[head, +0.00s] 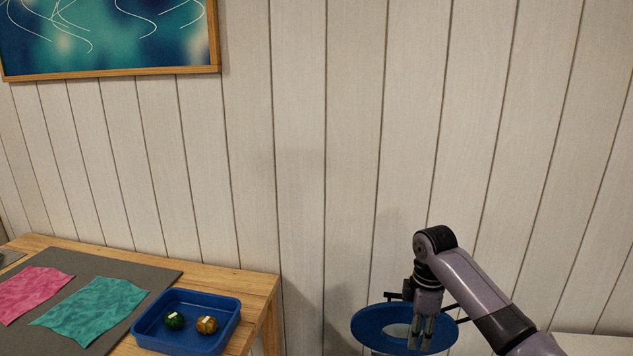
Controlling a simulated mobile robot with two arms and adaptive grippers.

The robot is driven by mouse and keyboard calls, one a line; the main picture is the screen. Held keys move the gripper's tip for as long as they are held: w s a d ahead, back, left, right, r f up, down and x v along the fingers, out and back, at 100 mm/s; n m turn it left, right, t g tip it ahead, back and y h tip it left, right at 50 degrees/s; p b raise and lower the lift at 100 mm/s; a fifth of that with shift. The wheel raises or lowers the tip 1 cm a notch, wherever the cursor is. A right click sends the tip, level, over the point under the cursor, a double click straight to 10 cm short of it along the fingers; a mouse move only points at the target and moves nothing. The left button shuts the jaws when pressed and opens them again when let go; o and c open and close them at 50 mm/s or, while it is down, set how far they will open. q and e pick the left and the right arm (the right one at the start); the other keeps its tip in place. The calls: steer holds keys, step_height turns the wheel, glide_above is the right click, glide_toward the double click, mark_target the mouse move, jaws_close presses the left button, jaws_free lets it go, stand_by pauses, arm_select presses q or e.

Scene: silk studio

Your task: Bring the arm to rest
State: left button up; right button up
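My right arm comes in from the lower right, with its elbow bent and the wrist pointing down. My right gripper (421,333) hangs in front of a round blue thing with a pale centre (371,322). I cannot tell whether it touches that thing. The fingers look close together, but they are too small to tell if they are open or shut. No held object shows. My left gripper is not in view.
A wooden table (258,283) at the lower left bears a grey mat (135,269), a pink cloth (33,292), a teal cloth (92,309) and a blue tray (228,312). The tray holds a green ball (174,321) and an amber ball (207,325). A panelled wall stands behind.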

steer(key=s+a+f+m+t+y, duration=0.1)
steer(key=s+a+f+m, duration=0.1)
steer(key=s+a+f, duration=0.5)
steer(key=s+a+f+m+y, duration=0.1)
steer(key=s+a+f+m, duration=0.1)
steer(key=s+f, duration=0.75)
steer(key=s+d+r+m+t+h, duration=0.15)
steer(key=s+d+m, duration=0.3)
steer(key=s, duration=0.65)
steer(key=s+d+r+m+t, duration=0.1)
steer(key=s+d+r+m, duration=0.3)
steer(key=s, duration=0.6)
step_height(320, 180, down, 30)
steer(key=s+a+r+g, duration=0.1)
steer(key=s, duration=0.1)
steer(key=s+d+f+g, duration=0.1)
steer(key=s+d+f, duration=0.1)
steer(key=s+f, duration=1.3)
steer(key=shift+s+d+f, duration=0.2)
steer(key=shift+s+d, duration=0.1)
steer(key=shift+s, duration=0.45)
